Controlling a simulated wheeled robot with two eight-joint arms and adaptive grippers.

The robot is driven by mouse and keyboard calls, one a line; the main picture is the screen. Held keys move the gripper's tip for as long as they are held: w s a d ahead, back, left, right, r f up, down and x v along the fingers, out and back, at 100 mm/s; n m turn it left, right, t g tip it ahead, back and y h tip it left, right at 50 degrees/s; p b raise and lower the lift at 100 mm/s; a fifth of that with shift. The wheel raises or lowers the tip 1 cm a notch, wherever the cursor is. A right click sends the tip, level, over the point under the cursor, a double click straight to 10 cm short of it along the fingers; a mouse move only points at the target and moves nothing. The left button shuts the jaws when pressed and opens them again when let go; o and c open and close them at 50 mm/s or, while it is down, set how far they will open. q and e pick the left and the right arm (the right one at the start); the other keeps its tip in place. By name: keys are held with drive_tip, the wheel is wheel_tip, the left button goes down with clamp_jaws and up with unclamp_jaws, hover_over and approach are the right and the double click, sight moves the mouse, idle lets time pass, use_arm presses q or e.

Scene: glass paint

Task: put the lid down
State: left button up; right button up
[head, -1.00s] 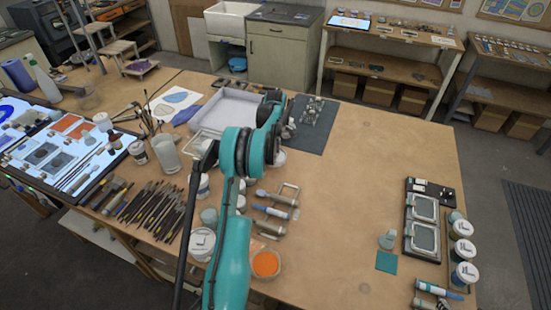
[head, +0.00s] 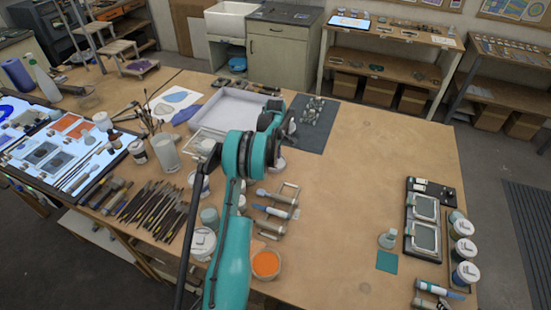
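An open jar of orange paint (head: 265,264) stands near the front edge of the table, beside my teal arm. No lid can be made out for certain. A white-topped jar (head: 203,241) stands left of the arm. My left gripper (head: 289,124) is over the middle of the table, between the pale tray and the dark mat. It is mostly hidden behind its own wrist, so its fingers and anything between them cannot be made out. My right gripper is not in view.
A pale tray (head: 207,119) and a dark mat (head: 318,139) with small pieces lie at the back. Brushes (head: 150,214) and a light panel (head: 72,178) fill the left. Jars (head: 464,250) and framed panels (head: 424,239) stand at the right. The table's centre right is clear.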

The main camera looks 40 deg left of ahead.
use_arm(q)
drive_tip(key=shift+r, duration=0.1)
wheel_tip(320, 180, up, 12)
drive_tip(key=p, duration=0.1)
drive_tip(key=s+d+r+m+t, duration=0.25)
drive_tip(key=d+r+m, duration=0.35)
drive_tip(key=d+r, duration=0.5)
drive_tip(key=s+d+r+m+t, duration=0.3)
drive_tip(key=s+d+m, duration=0.7)
drive_tip(key=s+d, duration=0.7)
drive_tip(key=s+d+f+m+t, duration=0.1)
drive_tip(key=s+d+f+m, duration=0.4)
drive_tip(key=s, duration=0.3)
drive_tip(key=shift+d+m+t, duration=0.3)
drive_tip(key=shift+d+t, duration=0.05)
drive_tip(key=shift+d, duration=0.55)
